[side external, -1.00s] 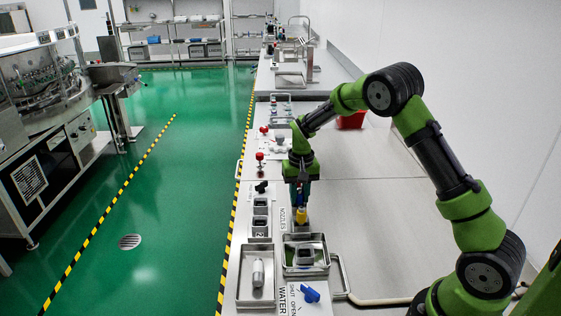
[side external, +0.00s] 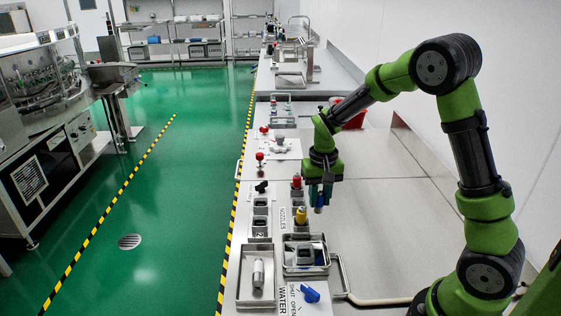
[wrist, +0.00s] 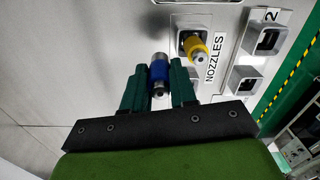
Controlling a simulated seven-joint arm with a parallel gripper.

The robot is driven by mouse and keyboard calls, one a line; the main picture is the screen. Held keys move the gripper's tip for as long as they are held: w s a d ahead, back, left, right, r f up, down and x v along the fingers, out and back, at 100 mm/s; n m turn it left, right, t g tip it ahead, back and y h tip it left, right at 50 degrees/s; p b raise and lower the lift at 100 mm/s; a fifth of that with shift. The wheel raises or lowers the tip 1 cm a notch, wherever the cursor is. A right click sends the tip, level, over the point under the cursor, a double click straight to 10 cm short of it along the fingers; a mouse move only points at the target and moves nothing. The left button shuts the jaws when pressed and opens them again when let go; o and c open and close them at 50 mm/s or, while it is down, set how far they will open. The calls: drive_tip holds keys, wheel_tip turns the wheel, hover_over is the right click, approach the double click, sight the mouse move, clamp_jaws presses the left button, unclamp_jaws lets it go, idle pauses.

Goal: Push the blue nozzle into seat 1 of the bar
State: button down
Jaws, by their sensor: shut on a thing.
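My gripper (side external: 320,184) is shut on the blue nozzle (side external: 319,203) and holds it above the bare counter, right of the nozzle rack. In the wrist view the blue nozzle (wrist: 159,70) sits between the two green fingers (wrist: 159,84). The bar (side external: 250,216) lies left of the rack and has two square dark seats that look empty. The nearer seat (side external: 261,224) is beside the label 2 and also shows in the wrist view (wrist: 267,40). The other seat (side external: 261,206) is farther back; its number is not readable. My gripper is apart from both.
The yellow nozzle (side external: 302,216) and red nozzle (side external: 297,182) stand in the rack marked NOZZLES. A black handle (side external: 261,187) is behind the bar. Nearer are a tray (side external: 288,268) with a dark block and a blue valve handle (side external: 311,294). The counter to the right is clear.

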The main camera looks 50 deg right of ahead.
drive_tip(key=s+a, duration=0.1)
drive_tip(key=s, duration=0.6)
wheel_tip(320, 180, up, 10)
drive_tip(key=w+a+r, duration=0.1)
drive_tip(key=w+a, duration=0.1)
drive_tip(key=w, duration=0.8)
drive_tip(key=w+a, duration=0.2)
drive_tip(key=w, duration=0.7)
drive_tip(key=shift+w+a+f, duration=0.25)
drive_tip(key=shift+w+f, duration=0.35)
drive_tip(key=shift+f, duration=1.6)
drive_tip(key=shift+w+a+f, duration=0.25)
drive_tip(key=shift+w+f, duration=0.3)
drive_tip(key=shift+f, duration=1.7)
drive_tip(key=shift+w+a+f, duration=0.25)
drive_tip(key=shift+w+f, duration=0.35)
drive_tip(key=shift+f, duration=1.6)
drive_tip(key=shift+f, duration=0.55)
